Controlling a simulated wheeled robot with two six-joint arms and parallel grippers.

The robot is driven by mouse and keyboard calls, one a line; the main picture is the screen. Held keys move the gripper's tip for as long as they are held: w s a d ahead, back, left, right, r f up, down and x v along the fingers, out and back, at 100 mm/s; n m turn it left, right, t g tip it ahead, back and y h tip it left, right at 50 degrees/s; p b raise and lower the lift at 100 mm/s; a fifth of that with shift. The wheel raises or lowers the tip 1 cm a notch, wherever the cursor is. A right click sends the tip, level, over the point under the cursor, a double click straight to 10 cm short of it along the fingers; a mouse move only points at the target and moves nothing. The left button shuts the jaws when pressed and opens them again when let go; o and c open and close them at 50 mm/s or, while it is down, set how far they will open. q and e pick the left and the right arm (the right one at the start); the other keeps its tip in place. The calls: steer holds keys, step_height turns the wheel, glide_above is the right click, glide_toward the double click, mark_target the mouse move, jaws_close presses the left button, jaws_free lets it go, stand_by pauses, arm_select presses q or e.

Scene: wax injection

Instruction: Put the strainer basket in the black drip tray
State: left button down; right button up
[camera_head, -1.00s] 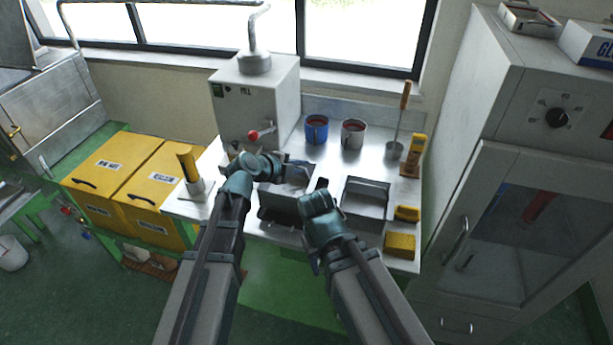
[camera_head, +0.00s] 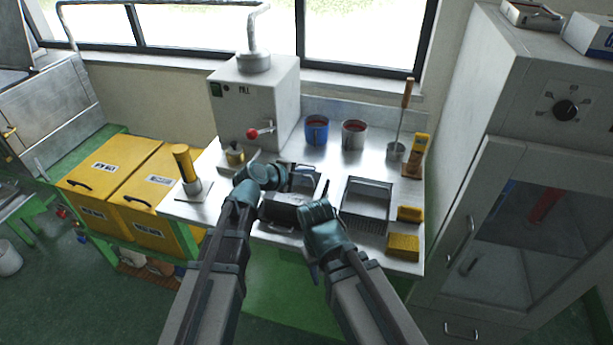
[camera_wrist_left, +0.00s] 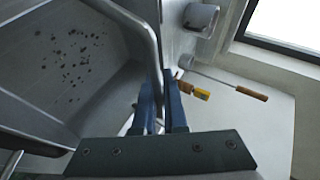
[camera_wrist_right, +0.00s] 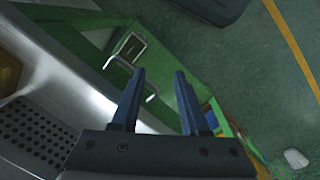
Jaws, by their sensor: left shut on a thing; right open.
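A white machine (camera_head: 235,105) is behind left.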

arm_select(q)
steer(key=shift+f, duration=0.2)
steer(key=c, duration=1)
jaws_free()
steer(key=shift+r, duration=0.1)
steer(key=shift+r, duration=0.1)
